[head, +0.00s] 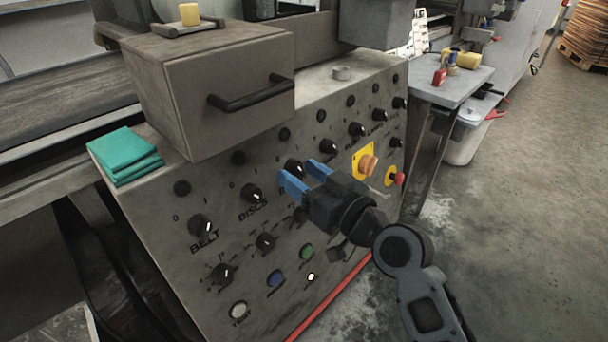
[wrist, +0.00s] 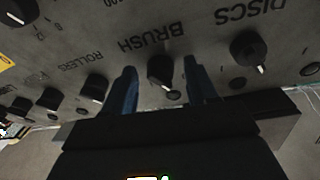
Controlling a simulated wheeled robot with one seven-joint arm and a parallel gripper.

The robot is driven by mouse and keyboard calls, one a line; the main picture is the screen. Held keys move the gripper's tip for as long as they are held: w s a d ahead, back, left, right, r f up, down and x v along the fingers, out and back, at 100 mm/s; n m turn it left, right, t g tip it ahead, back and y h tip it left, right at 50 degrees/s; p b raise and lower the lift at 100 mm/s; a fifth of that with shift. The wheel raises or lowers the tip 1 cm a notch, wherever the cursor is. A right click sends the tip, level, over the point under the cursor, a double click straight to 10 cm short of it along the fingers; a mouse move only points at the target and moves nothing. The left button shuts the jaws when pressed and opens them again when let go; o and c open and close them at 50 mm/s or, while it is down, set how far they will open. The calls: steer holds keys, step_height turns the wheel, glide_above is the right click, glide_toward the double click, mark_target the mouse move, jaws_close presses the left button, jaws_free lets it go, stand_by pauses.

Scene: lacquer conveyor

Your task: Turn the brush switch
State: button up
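The brush switch is a black rotary knob with a pale pointer mark on the sloping grey control panel (head: 180,240). In the wrist view the brush switch (wrist: 161,70) sits beside its BRUSH label, which appears inverted. In the head view the brush switch (head: 293,166) shows just beyond the blue fingertips, and its label is hidden. My gripper (head: 298,172) is open at the panel. In the wrist view my gripper (wrist: 160,68) has one finger on each side of the knob, with visible gaps. I cannot tell how far the fingertips are from the panel face.
The discs knob (head: 252,193) and belt knob (head: 201,226) lie to the left; the rollers knob (wrist: 95,88) is on the other side. An orange knob on a yellow plate (head: 367,165) and a red button (head: 398,179) are to the right. A drawer box (head: 215,95) overhangs the panel.

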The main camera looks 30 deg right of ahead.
steer(key=c, duration=1)
steer(key=shift+r+m+p, duration=0.15)
steer(key=shift+m+p, duration=0.15)
steer(key=shift+p, duration=0.25)
steer(key=m+p, duration=0.2)
steer(key=shift+r+h+p, duration=0.2)
steer(key=shift+h+p, duration=0.1)
steer(key=shift+p, duration=0.1)
steer(key=m+p, duration=0.4)
steer(key=p, duration=0.1)
steer(key=shift+a+r+g+h, duration=0.2)
steer(key=shift+g+h, duration=0.1)
steer(key=shift+h, duration=0.1)
steer(key=m+p, duration=0.4)
steer(key=p, duration=0.2)
steer(key=shift+g+h, duration=0.3)
steer(key=shift+f+m+p, duration=0.15)
steer(key=shift+m+p, duration=0.8)
steer(key=shift+m, duration=0.15)
steer(key=shift+f, duration=0.1)
